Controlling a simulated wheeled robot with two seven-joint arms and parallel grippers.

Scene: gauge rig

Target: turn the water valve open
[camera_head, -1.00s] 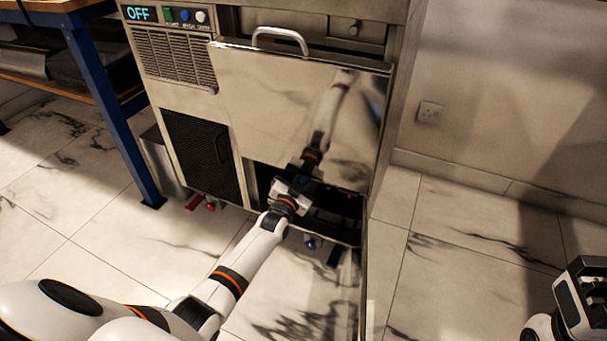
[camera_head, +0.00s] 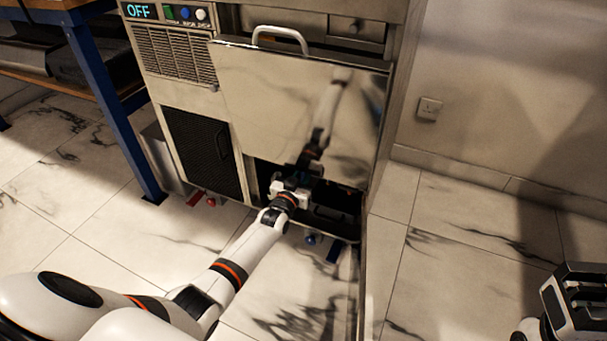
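A small blue valve-like part (camera_head: 312,239) sits low under the machine, right of my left wrist. A small red part (camera_head: 211,202) sits low further left. The frame does not show clearly which is the water valve or how it is turned. My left gripper (camera_head: 299,180) is at the dark opening below the shiny panel, above the blue part and apart from it. Its fingertips are hard to make out against the dark. My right gripper (camera_head: 580,292) is at the lower right edge, away from the machine, and its finger gap is unclear.
The steel machine has a tilted mirror-like panel (camera_head: 300,105) with a handle (camera_head: 281,38), which reflects my arm. Its display (camera_head: 141,11) reads OFF, beside coloured buttons. A blue-legged table (camera_head: 112,95) stands left.

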